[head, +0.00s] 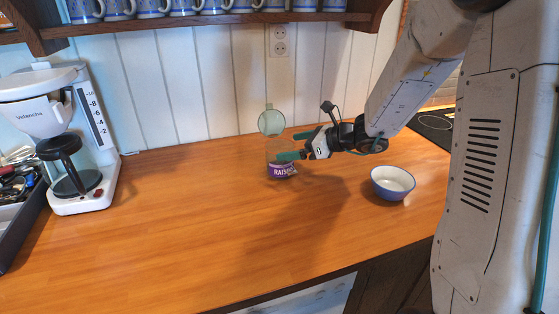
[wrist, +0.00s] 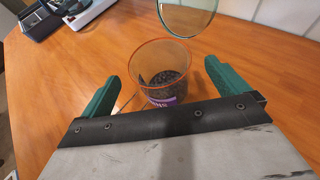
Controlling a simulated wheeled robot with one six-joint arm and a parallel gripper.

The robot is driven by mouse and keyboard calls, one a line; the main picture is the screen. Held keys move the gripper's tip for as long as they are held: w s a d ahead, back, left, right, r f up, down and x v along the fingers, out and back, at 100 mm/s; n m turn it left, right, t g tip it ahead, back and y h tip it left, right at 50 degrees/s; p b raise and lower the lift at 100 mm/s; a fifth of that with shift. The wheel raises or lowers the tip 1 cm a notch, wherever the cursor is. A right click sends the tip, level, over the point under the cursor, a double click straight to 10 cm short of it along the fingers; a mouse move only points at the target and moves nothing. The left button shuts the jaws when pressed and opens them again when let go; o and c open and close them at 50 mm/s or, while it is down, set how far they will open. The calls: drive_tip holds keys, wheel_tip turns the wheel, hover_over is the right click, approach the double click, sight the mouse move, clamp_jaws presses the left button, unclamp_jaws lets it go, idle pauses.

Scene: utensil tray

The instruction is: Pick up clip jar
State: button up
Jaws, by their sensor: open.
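The clip jar (head: 283,170) is a clear glass jar with a purple label and an orange rim. It stands upright on the wooden counter, its round glass lid (head: 271,122) raised open at the back. The jar also shows in the wrist view (wrist: 165,72), with dark contents inside. My gripper (head: 287,153) is at the jar. In the wrist view its green fingers (wrist: 162,84) are spread wide, one on each side of the jar, with visible gaps. The lower part of the jar is hidden by the gripper body there.
A blue and white bowl (head: 393,183) stands to the right of the jar. A white coffee maker (head: 62,140) and a utensil tray (head: 22,215) are at the left. A shelf with several mugs (head: 150,8) hangs above. The counter's middle left is clear.

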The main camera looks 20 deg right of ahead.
sight(280, 146)
drive_tip(key=x, duration=0.5)
drive_tip(key=shift+f, duration=0.15)
drive_tip(key=c, duration=1.6)
drive_tip(key=shift+r, duration=1.85)
drive_tip(key=s+d, duration=0.1)
drive_tip(key=s, duration=0.4)
drive_tip(key=s+d+r, duration=0.1)
drive_tip(key=s+d, duration=0.1)
drive_tip(key=s, duration=0.3)
drive_tip(key=s+d, duration=0.2)
drive_tip(key=s, duration=0.3)
drive_tip(key=shift+d+r, duration=0.1)
drive_tip(key=shift+r, duration=0.1)
